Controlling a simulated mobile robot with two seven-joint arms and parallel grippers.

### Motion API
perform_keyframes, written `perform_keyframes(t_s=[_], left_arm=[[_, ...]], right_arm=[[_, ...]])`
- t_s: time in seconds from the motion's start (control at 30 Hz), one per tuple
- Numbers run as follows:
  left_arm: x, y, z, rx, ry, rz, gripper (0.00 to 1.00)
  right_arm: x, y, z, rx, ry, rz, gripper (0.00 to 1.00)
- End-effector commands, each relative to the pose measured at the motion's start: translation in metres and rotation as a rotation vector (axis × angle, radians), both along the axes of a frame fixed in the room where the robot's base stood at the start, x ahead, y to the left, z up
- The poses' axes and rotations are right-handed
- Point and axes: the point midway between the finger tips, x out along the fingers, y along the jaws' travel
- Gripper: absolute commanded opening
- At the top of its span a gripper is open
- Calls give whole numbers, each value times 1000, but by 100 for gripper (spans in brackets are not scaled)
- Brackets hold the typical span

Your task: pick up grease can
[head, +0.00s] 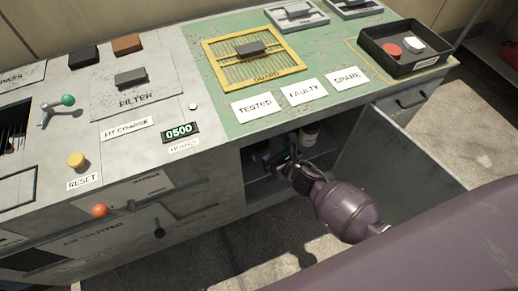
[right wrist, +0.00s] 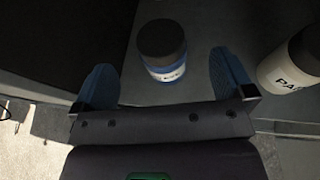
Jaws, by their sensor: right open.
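A small can with a dark lid, a blue body and a white label stands between and just beyond my right fingers in the right wrist view (right wrist: 162,52). Its label is too small to read, so I cannot confirm it is the grease can. My right gripper (right wrist: 163,82) is open, with one blue finger on each side of the can and gaps visible. In the head view my right gripper (head: 280,160) reaches into the open cabinet under the bench, and the blue can is not clearly visible there. My left gripper is not in view.
A pale container (right wrist: 297,62) lettered "PA" stands right of my right finger; the rest of its label is cut off. The cabinet's open door (head: 405,150) is right of my arm. The bench top (head: 215,130) overhangs the opening. A black tray (head: 375,55) sits on top.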

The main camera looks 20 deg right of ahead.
Motion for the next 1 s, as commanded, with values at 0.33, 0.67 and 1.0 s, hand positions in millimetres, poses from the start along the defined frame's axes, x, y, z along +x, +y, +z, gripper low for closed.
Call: perform_keyframes(t_s=[0.33,0.67,1.0], left_arm=[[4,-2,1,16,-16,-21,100],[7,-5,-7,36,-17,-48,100],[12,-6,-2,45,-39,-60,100]], right_arm=[[26,7,-13,3,4,-2,100],[55,15,-35,3,10,-3,100],[71,18,-35,3,3,-2,100]])
